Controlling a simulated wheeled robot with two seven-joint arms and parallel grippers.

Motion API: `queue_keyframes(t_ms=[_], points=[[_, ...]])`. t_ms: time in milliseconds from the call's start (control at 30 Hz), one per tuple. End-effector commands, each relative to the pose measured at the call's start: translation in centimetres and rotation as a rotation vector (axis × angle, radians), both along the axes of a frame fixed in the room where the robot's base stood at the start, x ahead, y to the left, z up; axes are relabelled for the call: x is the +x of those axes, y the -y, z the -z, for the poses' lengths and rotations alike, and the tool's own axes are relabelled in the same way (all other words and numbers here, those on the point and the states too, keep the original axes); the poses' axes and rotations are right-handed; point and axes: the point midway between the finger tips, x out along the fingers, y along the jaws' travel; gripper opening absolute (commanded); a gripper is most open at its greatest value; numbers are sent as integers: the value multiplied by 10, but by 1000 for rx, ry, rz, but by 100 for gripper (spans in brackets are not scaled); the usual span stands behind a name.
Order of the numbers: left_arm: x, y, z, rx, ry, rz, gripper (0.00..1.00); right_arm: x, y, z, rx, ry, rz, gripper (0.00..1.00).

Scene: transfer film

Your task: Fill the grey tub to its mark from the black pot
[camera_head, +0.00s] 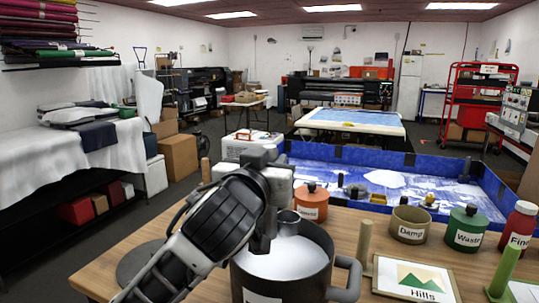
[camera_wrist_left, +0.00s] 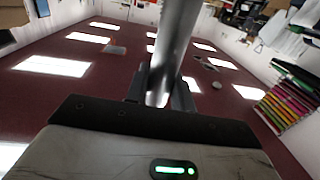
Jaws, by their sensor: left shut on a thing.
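The black pot (camera_head: 318,279) stands at the front of the wooden table, with white powder inside, a side handle and a partly cut-off label. My left gripper (camera_head: 262,232) is over the pot, shut on the metal handle of a scoop. The scoop's small grey cup (camera_head: 289,222) is at the pot's far inner side, above or at the powder; I cannot tell if it touches. The shiny handle (camera_wrist_left: 176,50) also shows in the left wrist view. A flat grey round shape (camera_head: 137,258) lies left, partly behind my arm; I cannot tell whether it is the grey tub. My right gripper is out of view.
An orange lidded pot (camera_head: 312,204) stands behind the black pot. A "Damp" pot (camera_head: 409,225), a green "Waste" pot (camera_head: 466,229) and a red bottle (camera_head: 519,227) stand right. A framed "Hills" card (camera_head: 414,278) lies in front. A blue-walled tray (camera_head: 440,165) is behind.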

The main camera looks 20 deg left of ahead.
Motion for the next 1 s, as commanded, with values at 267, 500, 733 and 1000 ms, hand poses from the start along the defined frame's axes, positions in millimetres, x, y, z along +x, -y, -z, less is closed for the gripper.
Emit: queue_keyframes(t_ms=[267, 500, 733, 1000], points=[[0, 0, 14, 1, 0, 0, 0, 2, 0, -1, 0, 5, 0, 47], [0, 0, 28, 0, 2, 0, 0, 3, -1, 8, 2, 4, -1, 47], [0, 0, 39, 0, 2, 1, 0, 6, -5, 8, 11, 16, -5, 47], [0, 0, 53, 0, 1, 1, 0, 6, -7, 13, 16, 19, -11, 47]])
